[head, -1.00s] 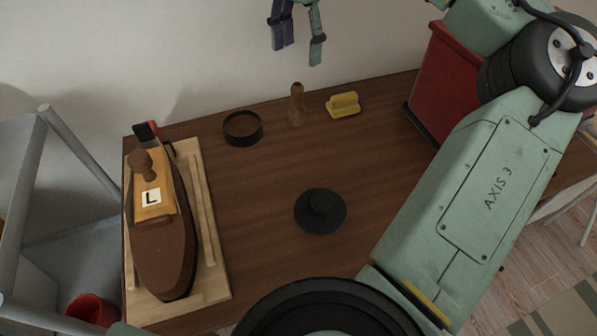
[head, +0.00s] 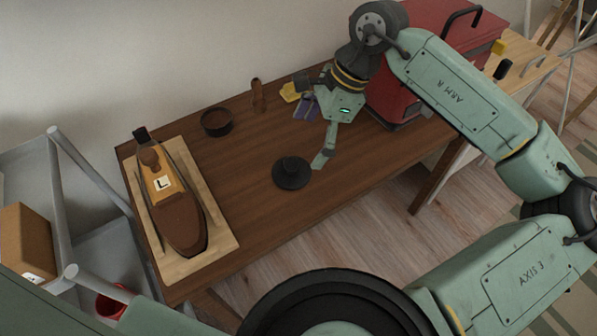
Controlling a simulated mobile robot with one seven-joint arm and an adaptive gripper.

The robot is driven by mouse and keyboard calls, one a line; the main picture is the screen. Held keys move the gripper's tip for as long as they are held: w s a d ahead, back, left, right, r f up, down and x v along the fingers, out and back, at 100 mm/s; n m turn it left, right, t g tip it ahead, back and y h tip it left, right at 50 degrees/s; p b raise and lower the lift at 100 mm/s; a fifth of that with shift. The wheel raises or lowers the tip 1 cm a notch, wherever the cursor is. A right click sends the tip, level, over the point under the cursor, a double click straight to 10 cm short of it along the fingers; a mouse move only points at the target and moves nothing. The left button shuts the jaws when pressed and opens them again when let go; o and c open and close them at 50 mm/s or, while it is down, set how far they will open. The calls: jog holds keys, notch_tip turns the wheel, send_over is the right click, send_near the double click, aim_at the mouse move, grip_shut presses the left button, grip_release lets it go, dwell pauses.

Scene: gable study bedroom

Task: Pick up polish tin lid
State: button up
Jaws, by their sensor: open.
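The open round tin (head: 216,122), dark with brown inside, stands farther back and to the left. My gripper (head: 310,138) is open and empty, up and to the right of the lid in the head view. The whole lid shows.
A model boat (head: 180,214) marked L sits on a pale board (head: 222,244) at the left. A wooden-handled tool (head: 257,95) and a yellow item (head: 290,92) are at the back. A red toolbox (head: 400,95) stands right of my gripper. Bare table lies around the lid.

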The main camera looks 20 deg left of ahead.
aim_at(294, 161)
jog(key=x, duration=0.4)
jog(key=shift+a+f+p, duration=0.15)
jog(key=shift+f+p, duration=0.05)
jog(key=shift+p, duration=0.15)
jog(key=shift+p+x, duration=1.1)
jog(key=shift+x, duration=1.6)
jog(key=shift+w+a, duration=0.15)
jog(key=shift+c, duration=0.5)
jog(key=c, duration=1.1)
